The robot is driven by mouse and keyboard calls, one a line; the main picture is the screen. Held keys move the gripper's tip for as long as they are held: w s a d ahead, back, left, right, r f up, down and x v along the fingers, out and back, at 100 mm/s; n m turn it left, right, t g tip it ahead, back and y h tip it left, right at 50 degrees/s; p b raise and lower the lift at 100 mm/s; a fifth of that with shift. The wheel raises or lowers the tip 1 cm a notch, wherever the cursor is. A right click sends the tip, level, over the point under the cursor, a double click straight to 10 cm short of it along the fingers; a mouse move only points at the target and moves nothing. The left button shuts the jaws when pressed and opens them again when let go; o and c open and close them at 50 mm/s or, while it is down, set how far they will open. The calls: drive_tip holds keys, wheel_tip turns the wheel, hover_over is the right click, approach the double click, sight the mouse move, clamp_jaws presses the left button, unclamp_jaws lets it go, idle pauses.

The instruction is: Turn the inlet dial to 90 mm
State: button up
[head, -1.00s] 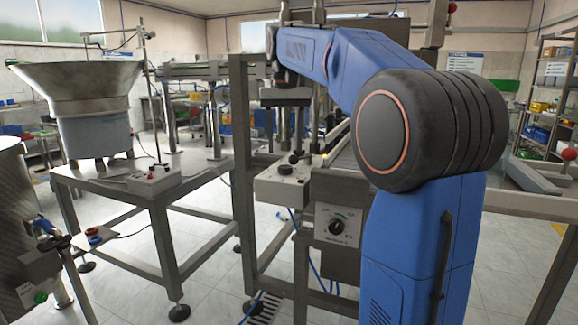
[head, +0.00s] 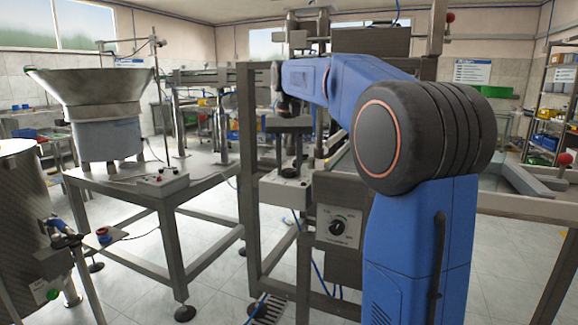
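A round black dial (head: 338,228) with a light pointer and a green mark sits on a grey panel (head: 325,246) on the front of the machine frame, left of my arm. The lettering around it is too small to read, so I cannot tell its setting or whether it is the inlet dial. My blue arm rises at the right, bends at a large dark elbow, and reaches left and away above the panel. Its far end is dark and partly lost among the machine's parts. I cannot make out my gripper's fingers; nothing visibly touches the dial.
A light control box (head: 285,188) with a dark knob juts out left of the panel. A bowl feeder (head: 92,92) stands on a steel table (head: 130,192) with another control box (head: 163,183). A metal drum (head: 22,240) is at the left edge. Open floor shows between the tables.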

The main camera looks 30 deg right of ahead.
drive_tip(key=shift+m, duration=0.4)
drive_tip(key=m, duration=0.6)
drive_tip(key=shift+m, duration=0.3)
drive_tip(key=m, duration=0.3)
drive_tip(key=shift+m, duration=2.3)
drive_tip(key=o, duration=1.1)
drive_tip(key=shift+c, duration=0.2)
